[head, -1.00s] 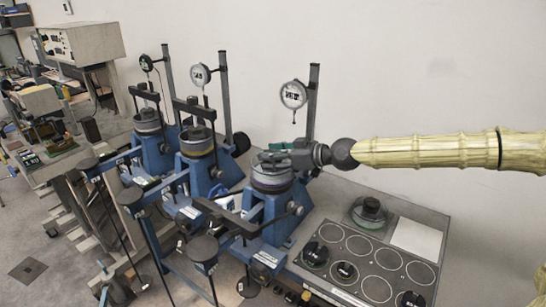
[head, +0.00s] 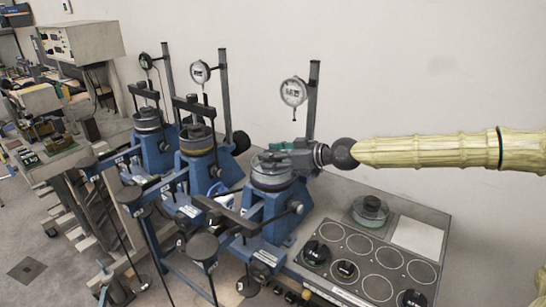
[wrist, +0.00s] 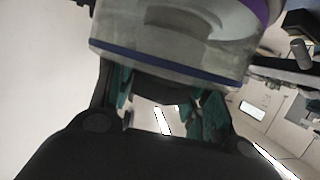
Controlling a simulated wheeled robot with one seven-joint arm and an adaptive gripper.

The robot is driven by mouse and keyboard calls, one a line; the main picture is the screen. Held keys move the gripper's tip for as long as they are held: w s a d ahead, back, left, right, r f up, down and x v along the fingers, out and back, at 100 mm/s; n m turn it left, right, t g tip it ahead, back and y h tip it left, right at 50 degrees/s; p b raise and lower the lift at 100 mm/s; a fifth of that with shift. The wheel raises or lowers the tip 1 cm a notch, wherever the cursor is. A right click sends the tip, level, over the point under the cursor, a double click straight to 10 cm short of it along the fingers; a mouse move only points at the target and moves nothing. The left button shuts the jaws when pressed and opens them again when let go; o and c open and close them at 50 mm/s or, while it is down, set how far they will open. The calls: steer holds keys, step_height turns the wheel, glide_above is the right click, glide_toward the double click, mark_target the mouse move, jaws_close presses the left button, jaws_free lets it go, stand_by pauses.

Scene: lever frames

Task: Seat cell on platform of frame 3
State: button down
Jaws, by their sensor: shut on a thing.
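Three blue lever frames stand in a row along the wall. The nearest, rightmost frame (head: 262,215) has my gripper (head: 277,149) over it, reaching in from the right; I cannot read which number it bears. My gripper, with teal finger pads, is shut on the top of a round, greyish cell (head: 271,174). In the wrist view the cell (wrist: 170,38) shows a clear wall and a blue band, with its dark top between the pads. The cell is upright above the frame's platform. The platform is hidden beneath it, so I cannot tell whether they touch.
A dial gauge (head: 293,92) on a post (head: 312,100) stands just behind my gripper. The middle frame (head: 197,165) and far frame (head: 153,145) carry cells under crossbars. A grey tray (head: 330,262) with round recesses and several dark-topped items lies at the lower right.

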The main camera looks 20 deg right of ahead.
steer(key=shift+r, duration=0.15)
steer(key=c, duration=0.6)
jaws_free()
steer(key=shift+f, duration=0.2)
steer(key=v, duration=1.2)
steer(key=shift+r, duration=0.15)
steer(key=shift+d, duration=0.1)
